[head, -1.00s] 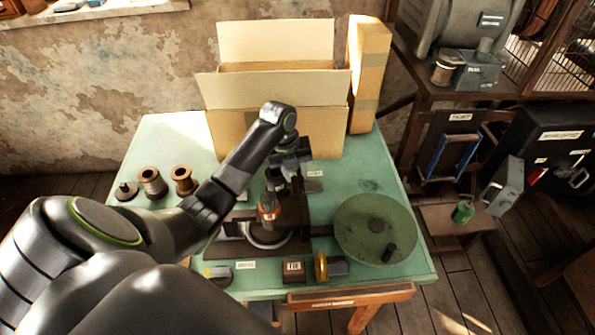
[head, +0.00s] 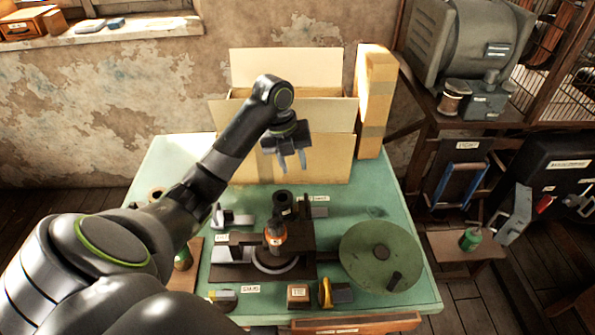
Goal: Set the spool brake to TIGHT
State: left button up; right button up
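My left gripper (head: 290,161) is raised in front of the cardboard box, above the back of the press. Its two fingers point down, spread apart with nothing between them. The press (head: 275,240) stands on the green table, with an orange-banded part in its middle. A large green handwheel (head: 365,262) with a dark knob lies to its right. Small labelled fixtures surround the press: a grey one at back left (head: 234,217) and a yellow-and-dark one at front left (head: 223,296). Labels are too small to read, so I cannot tell which is the spool brake or its setting. My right gripper is not visible.
An open cardboard box (head: 300,150) and a tall carton (head: 373,105) stand at the table's back. My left arm covers the table's left side. Shelving stands at right.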

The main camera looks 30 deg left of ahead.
pick_arm(q)
jog(key=shift+s+a+r+p, duration=0.15)
jog(key=shift+r+p, duration=0.5)
jog(key=shift+r, duration=0.3)
jog(key=shift+s+a+r+p, duration=0.15)
jog(key=shift+r+p, duration=0.45)
jog(key=shift+r, duration=0.35)
